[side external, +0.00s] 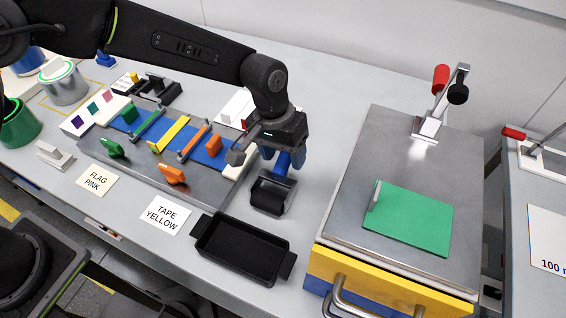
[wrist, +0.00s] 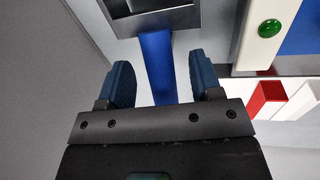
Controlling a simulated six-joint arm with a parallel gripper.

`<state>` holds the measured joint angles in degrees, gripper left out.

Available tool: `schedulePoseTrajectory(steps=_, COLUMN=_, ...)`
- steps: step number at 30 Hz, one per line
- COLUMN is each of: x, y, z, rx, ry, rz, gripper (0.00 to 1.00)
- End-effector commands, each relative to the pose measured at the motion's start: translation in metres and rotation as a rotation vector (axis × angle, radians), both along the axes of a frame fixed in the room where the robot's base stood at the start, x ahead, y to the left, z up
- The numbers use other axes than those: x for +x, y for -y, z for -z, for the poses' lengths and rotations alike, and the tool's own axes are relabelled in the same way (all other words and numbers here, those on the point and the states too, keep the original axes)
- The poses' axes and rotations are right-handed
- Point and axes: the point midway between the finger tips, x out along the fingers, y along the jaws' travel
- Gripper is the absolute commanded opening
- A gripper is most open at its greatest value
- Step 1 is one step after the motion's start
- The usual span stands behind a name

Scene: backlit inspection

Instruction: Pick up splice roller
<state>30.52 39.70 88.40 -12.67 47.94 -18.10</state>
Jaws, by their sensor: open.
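The splice roller has a dark roller head (side external: 272,195) in a frame and a blue handle. It sits on the grey table, right of the steel splicing plate. My gripper (side external: 280,157) is directly over the handle, pointing down. In the wrist view, my gripper (wrist: 161,72) is open, with one blue finger on each side of the blue handle (wrist: 158,68). Gaps show between the handle and both fingers there. The roller head (wrist: 150,14) lies beyond the fingertips at the top edge. I cannot tell the finger height relative to the handle.
A black tray (side external: 240,250) lies just in front of the roller. The splicing plate (side external: 140,172) with green, yellow and orange clamps is on the left. A metal-topped press (side external: 345,205) with a green pad (side external: 415,220) stands right. A red part (wrist: 266,98) shows in the wrist view.

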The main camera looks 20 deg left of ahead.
Motion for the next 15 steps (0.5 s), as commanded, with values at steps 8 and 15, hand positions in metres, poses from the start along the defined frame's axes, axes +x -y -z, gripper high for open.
schedulePoseTrajectory(steps=8, x=-0.0004, y=0.003, z=0.0156, rx=0.0, ry=0.0, rz=0.001, gripper=0.59)
schedulePoseTrajectory(steps=15, x=-0.0004, y=0.0028, z=0.0151, rx=0.0, ry=0.0, rz=0.001, gripper=0.48)
